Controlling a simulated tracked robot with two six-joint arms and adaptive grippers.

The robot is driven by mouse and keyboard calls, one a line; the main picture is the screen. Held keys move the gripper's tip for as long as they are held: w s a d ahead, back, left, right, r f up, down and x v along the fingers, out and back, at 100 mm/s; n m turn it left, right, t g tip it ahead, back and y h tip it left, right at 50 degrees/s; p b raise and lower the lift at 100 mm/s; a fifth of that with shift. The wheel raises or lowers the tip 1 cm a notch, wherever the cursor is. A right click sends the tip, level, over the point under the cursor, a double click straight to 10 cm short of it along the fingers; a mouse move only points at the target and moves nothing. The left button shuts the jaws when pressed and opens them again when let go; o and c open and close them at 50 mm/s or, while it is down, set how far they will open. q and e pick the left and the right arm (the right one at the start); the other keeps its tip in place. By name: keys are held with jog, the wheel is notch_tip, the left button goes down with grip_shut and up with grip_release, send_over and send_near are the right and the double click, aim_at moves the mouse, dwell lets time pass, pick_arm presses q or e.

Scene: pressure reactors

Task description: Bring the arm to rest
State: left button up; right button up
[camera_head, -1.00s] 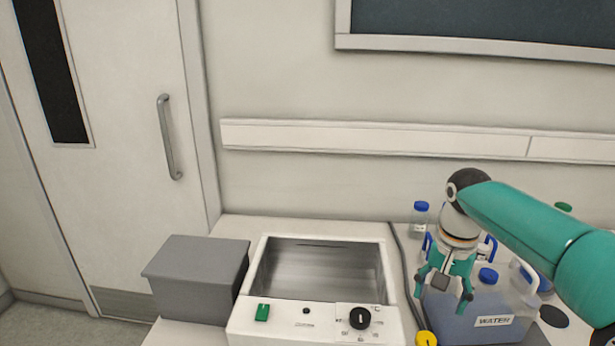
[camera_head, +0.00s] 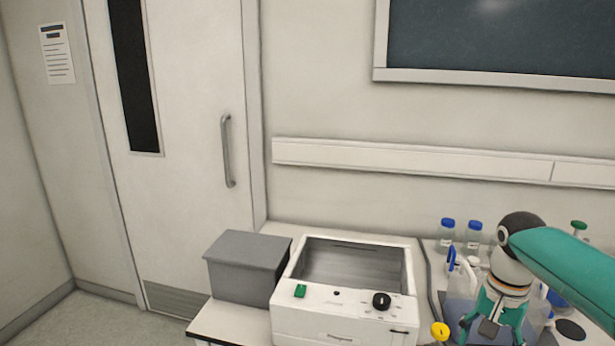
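My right arm comes in from the right edge, teal with a dark joint. My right gripper (camera_head: 490,330) points down at the lower right, in front of the water container (camera_head: 461,285). Its fingers are spread apart, and I see nothing held between them. The fingertips are close to the bottom edge of the view. The gripper and wrist hide much of the container. My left gripper is not in view.
A white water bath (camera_head: 345,320) with an open steel basin stands on the bench (camera_head: 232,322), beside a grey box (camera_head: 248,268). Blue-capped bottles (camera_head: 473,237) stand behind my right gripper. A yellow-topped item (camera_head: 440,331) is left of it. A door (camera_head: 185,200) is at the left.

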jog(key=s+a+f+n+g+y+p, duration=0.1)
jog(key=s+a+f+g, duration=0.25)
jog(key=f, duration=0.75)
jog(key=s+a+f+n+g+y+p, duration=0.15)
jog(key=s+a+f, duration=0.35)
jog(key=f, duration=0.6)
jog(key=s+a+f+n+t+y, duration=0.1)
jog(key=s+a+f, duration=0.5)
jog(key=s+f, duration=0.15)
jog(key=s+a+f+n+t+y, duration=0.1)
jog(key=s+a+f+n+t, duration=0.1)
jog(key=s+a+f, duration=0.5)
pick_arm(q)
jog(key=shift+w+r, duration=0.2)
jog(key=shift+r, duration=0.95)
pick_arm(e)
jog(key=w+t, duration=0.1)
jog(key=w+d+t, duration=0.1)
jog(key=w+d, duration=0.1)
jog(key=shift+r+n+t+h, duration=0.25)
jog(key=shift+r+n+t, duration=0.1)
jog(key=shift+r+t, duration=0.05)
